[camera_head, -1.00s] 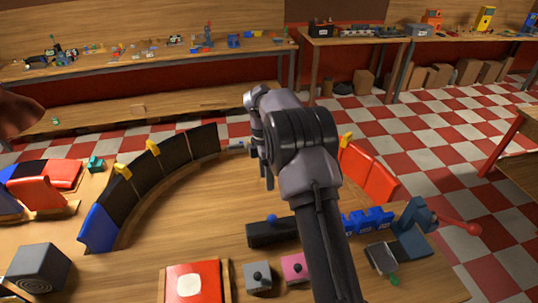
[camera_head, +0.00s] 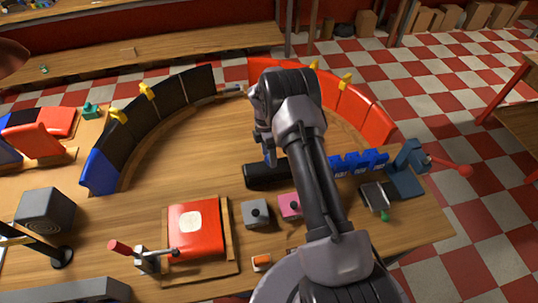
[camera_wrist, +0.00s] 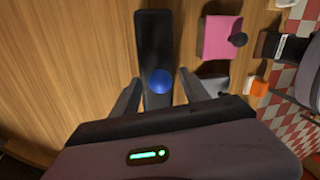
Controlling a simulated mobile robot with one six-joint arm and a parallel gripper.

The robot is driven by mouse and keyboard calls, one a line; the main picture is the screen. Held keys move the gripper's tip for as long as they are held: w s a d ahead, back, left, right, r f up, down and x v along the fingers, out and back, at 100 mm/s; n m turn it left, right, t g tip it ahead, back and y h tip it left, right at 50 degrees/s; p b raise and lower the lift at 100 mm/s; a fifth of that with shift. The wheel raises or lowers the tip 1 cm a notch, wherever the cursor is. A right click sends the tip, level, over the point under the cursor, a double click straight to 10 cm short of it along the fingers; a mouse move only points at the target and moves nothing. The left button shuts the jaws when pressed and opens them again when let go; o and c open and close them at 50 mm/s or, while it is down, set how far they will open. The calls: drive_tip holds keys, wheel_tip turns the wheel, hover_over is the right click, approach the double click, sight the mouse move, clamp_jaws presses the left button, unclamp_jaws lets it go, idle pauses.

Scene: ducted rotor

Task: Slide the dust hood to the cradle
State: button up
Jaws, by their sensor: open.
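A long black cover with a blue knob, which looks like the dust hood (camera_head: 262,178), lies on the wooden table in the head view. A row of blue toothed blocks (camera_head: 360,162) runs on to its right, partly behind my arm. I cannot tell for sure which part is the cradle. My gripper (camera_head: 269,158) is low at the hood. In the wrist view the open fingers (camera_wrist: 160,90) stand on either side of the blue knob (camera_wrist: 160,82), apart from it, with the black hood (camera_wrist: 154,38) stretching away beyond. The knob is hidden by my gripper in the head view.
A curved wall of black panels (camera_head: 150,120) and red panels (camera_head: 358,110) stands behind. Grey (camera_head: 255,213) and pink (camera_head: 290,206) knobbed blocks sit in front of the hood. A blue bracket with a red-tipped lever (camera_head: 408,170) is at right.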

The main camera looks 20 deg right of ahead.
clamp_jaws()
drive_tip(key=shift+r, duration=0.1)
idle(1.3)
